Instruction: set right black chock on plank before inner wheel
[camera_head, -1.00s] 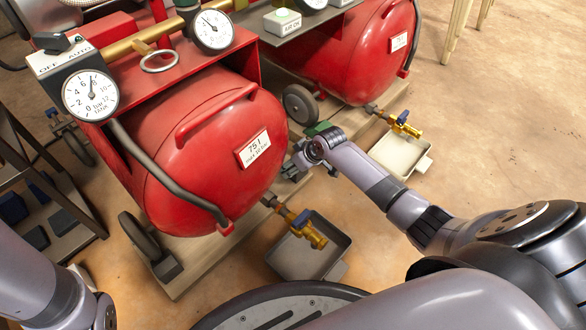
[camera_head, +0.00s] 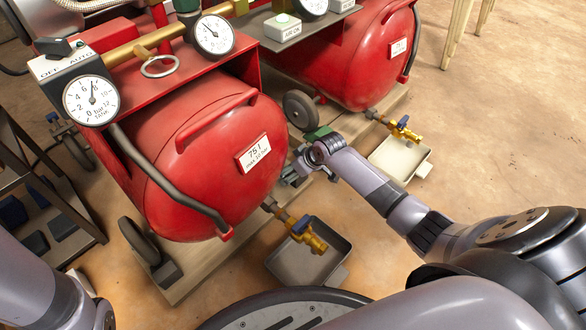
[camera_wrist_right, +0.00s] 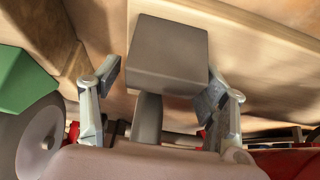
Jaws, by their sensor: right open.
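The right black chock (camera_wrist_right: 168,55) looks dark grey and lies between the spread fingers of my right gripper (camera_wrist_right: 162,88) in the right wrist view. A gap shows at the left finger; the right finger is very close to the block, and I cannot tell if they touch. Behind the chock stands a grey wheel (camera_wrist_right: 147,118), seen nearly edge-on, partly hidden. In the head view my right gripper (camera_head: 296,172) is low at the right side of the front red tank (camera_head: 225,150), over the plank (camera_head: 205,268); the chock and inner wheel are hidden there. My left gripper is out of view.
A green chock (camera_head: 318,132) sits by the rear tank's wheel (camera_head: 300,108), close to my right gripper. Another black chock (camera_head: 168,272) sits before the front tank's left wheel (camera_head: 140,240). A drain tray (camera_head: 330,240) and brass valve (camera_head: 305,235) are nearby. Floor at right is open.

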